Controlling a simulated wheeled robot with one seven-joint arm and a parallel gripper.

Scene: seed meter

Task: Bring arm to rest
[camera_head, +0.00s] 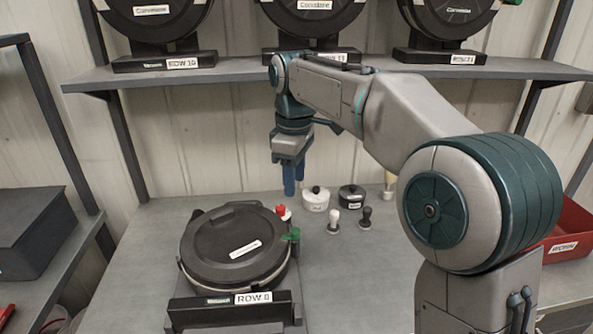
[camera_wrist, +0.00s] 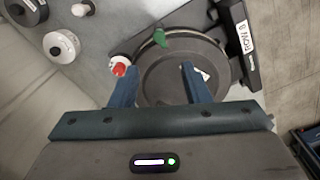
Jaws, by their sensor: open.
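My arm reaches from the right over the workbench, elbow bent, with the forearm going left toward the back. My gripper (camera_head: 291,180) points down above the back of the bench, behind the black seed meter (camera_head: 225,250). In the wrist view my gripper (camera_wrist: 158,85) has its two blue fingers apart with nothing held between them. The round seed meter (camera_wrist: 165,70) shows beyond the fingertips, with its red knob (camera_wrist: 119,69) near the left finger and its green knob (camera_wrist: 162,38) at the far rim.
A white lidded pot (camera_head: 316,200), a black lidded pot (camera_head: 351,198) and small white and black knobs (camera_head: 334,221) stand right of the gripper. A shelf (camera_head: 230,72) with several meters runs behind the arm. A red bin (camera_head: 568,232) sits at right. The bench front right of the meter is clear.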

